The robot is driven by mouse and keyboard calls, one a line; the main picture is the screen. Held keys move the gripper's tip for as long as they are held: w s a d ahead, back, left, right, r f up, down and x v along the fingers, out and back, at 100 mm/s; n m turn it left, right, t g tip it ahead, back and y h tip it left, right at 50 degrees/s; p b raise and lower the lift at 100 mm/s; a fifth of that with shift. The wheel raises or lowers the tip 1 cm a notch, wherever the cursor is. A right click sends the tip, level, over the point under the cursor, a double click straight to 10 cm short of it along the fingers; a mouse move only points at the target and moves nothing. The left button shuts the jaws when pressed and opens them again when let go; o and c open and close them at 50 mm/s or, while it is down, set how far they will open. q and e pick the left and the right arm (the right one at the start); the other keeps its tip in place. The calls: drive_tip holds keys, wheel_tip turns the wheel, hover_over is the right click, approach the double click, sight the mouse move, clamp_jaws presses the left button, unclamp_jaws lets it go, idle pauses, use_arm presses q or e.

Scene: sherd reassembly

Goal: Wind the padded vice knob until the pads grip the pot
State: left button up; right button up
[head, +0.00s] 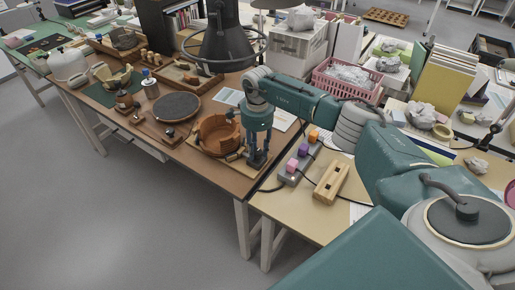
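The pot (217,133) is a reddish-brown, broken-rimmed vessel on the brown table, close to its front right corner. It sits on a light wooden base (232,158) that looks like part of the vice. My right gripper (258,162) points down just right of the pot, at the right end of this base. Its two dark fingers stand apart, but I cannot tell whether anything is between them. The padded knob and the pads cannot be made out; the gripper and pot cover that area. My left gripper is not in view.
A dark round turntable (177,106) stands left of the pot. A wooden block with holes (331,183) and a grey strip with coloured cubes (296,163) lie on the right-hand table. A pink basket (348,78) is further back.

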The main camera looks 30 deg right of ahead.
drive_tip(key=shift+d, duration=0.1)
drive_tip(key=shift+c, duration=1.1)
